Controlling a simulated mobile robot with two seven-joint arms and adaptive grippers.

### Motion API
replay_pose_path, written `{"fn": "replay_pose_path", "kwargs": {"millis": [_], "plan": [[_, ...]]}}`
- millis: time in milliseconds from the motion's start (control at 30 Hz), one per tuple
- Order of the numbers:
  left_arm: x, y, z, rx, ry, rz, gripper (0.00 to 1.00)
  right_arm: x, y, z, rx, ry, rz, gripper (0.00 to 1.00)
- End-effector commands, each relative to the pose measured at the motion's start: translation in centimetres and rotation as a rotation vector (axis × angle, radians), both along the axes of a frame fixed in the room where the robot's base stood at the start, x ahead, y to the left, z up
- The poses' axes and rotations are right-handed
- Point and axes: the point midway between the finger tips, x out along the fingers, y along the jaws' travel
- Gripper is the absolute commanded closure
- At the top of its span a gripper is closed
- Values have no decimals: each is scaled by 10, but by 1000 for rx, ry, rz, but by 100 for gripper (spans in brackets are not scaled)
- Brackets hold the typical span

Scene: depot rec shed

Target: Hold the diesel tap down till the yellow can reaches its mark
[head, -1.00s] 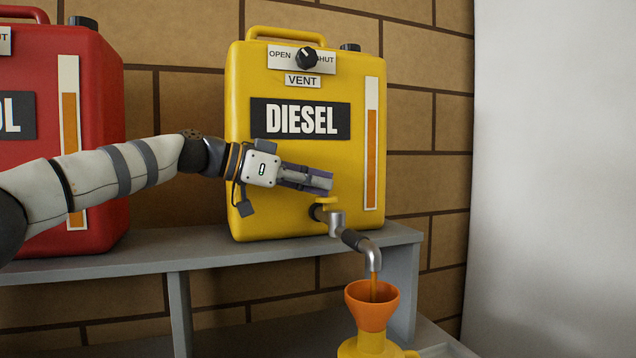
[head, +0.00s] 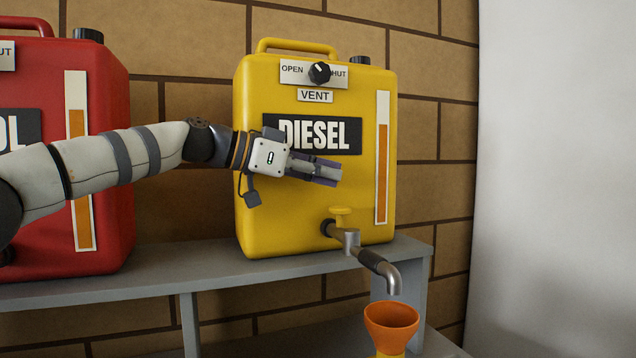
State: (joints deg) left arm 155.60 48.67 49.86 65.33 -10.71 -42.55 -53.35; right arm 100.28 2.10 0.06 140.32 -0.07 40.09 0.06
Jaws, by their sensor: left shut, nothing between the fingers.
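The yellow diesel tank (head: 260,205) stands on a grey shelf, its sight gauge (head: 382,170) showing orange up to about three quarters. Its tap (head: 351,241) sticks out at the lower front, with a yellow lever (head: 341,212) on top. No stream shows under the spout (head: 394,284). An orange funnel (head: 391,320) sits below the spout in the yellow can (head: 390,355), mostly cut off by the picture's bottom edge. Its mark is not visible. My left gripper (head: 338,174) is shut and empty, above the lever and clear of it, in front of the tank. My right gripper is not in view.
A red tank (head: 105,150) stands to the left on the same shelf (head: 215,270). A vent knob (head: 319,73) is on the diesel tank's upper front. A brick wall is behind; a pale plain surface (head: 560,180) fills the right.

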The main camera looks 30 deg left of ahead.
Motion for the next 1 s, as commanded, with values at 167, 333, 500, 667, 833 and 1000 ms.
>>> {"fn": "replay_pose_path", "kwargs": {"millis": [167, 333, 500, 667, 833, 1000], "plan": [[-31, 35, 8, -6, 1, 8, 100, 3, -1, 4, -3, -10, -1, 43], [-53, 54, 14, -6, 2, 10, 100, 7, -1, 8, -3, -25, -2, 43], [-61, 62, 15, -6, 6, 7, 100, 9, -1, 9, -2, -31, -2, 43], [-62, 63, 14, -4, 8, 7, 100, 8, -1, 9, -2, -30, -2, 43], [-62, 63, 14, -4, 8, 7, 100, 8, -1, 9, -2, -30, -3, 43], [-62, 62, 15, -5, 7, 8, 100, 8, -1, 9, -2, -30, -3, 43]]}}
